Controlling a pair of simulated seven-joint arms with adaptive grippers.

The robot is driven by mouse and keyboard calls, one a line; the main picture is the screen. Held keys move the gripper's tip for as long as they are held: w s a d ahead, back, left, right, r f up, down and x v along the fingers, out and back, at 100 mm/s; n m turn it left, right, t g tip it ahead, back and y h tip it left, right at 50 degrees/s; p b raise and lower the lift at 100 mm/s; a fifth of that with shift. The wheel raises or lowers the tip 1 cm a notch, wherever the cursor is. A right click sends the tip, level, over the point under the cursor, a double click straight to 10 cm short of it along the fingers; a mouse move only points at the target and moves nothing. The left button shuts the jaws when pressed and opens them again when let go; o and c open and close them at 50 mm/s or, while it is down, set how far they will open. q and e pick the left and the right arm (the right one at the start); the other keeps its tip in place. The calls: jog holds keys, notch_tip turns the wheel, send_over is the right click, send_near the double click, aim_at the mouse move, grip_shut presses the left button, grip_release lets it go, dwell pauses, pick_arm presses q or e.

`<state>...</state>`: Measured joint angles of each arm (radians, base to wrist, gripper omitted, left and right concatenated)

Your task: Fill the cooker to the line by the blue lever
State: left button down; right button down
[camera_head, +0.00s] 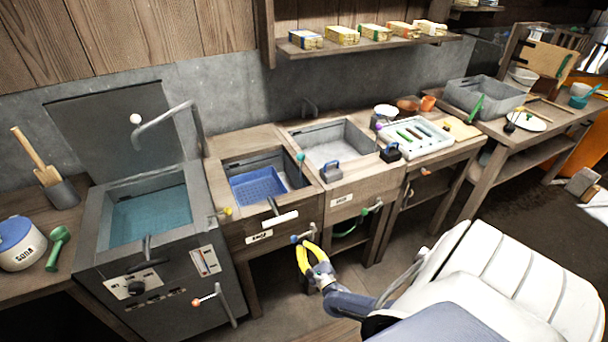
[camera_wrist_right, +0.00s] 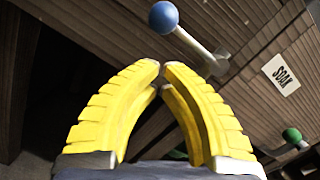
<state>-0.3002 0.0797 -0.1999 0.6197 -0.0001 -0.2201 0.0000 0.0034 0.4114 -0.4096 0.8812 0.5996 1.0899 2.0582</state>
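The cooker (camera_head: 118,262) is the dark cabinet at the left. Its open basin holds teal water (camera_head: 150,214), and a gauge (camera_head: 205,261) sits on its front. I cannot read a fill line. A metal spout (camera_head: 165,113) rises behind the basin. The blue lever (camera_head: 294,239) is on the bench front, right of the cooker; its blue ball and metal rod also show in the right wrist view (camera_wrist_right: 163,16). My right gripper (camera_head: 305,245) is just below the blue lever, apart from it in the wrist view. Its yellow fingers (camera_wrist_right: 160,68) are drawn together at the tips and hold nothing. My left gripper is out of view.
A green-knobbed lever (camera_head: 377,203) and a "SOAK" label (camera_wrist_right: 282,75) are near the blue lever. A yellow-knobbed lever (camera_head: 227,211) and an orange-knobbed lever (camera_head: 196,302) are to the left.

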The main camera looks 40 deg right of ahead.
jog(key=d+f+v, duration=0.1)
jog(key=v, duration=0.9)
jog(key=shift+s+f, duration=0.2)
jog(key=shift+s, duration=0.1)
dwell(0.4)
jog(key=s+a+f+n+g+y, duration=0.2)
jog(key=s+a+f+n+g, duration=0.1)
jog(key=f+n, duration=0.45)
jog(key=s+a+f+n+g+y, duration=0.1)
jog(key=s+a+f+n+g, duration=0.2)
jog(key=f+n, duration=0.45)
jog(key=s+a+f+n+g+y, duration=0.25)
jog(key=f+n, duration=0.25)
jog(key=n, duration=0.5)
jog(key=s+a+f+n+g, duration=0.3)
jog(key=s+f, duration=0.1)
jog(key=s, duration=0.5)
jog(key=s+a+f+n+g, duration=0.3)
jog(key=s+a+f+n, duration=0.1)
jog(key=s, duration=0.6)
jog(key=s+a+f+n+g, duration=0.3)
jog(key=s+a+f+n, duration=0.1)
jog(key=s, duration=0.5)
jog(key=shift+s+f+h, duration=0.15)
jog(key=shift+s+h, duration=0.1)
jog(key=shift+h, duration=0.2)
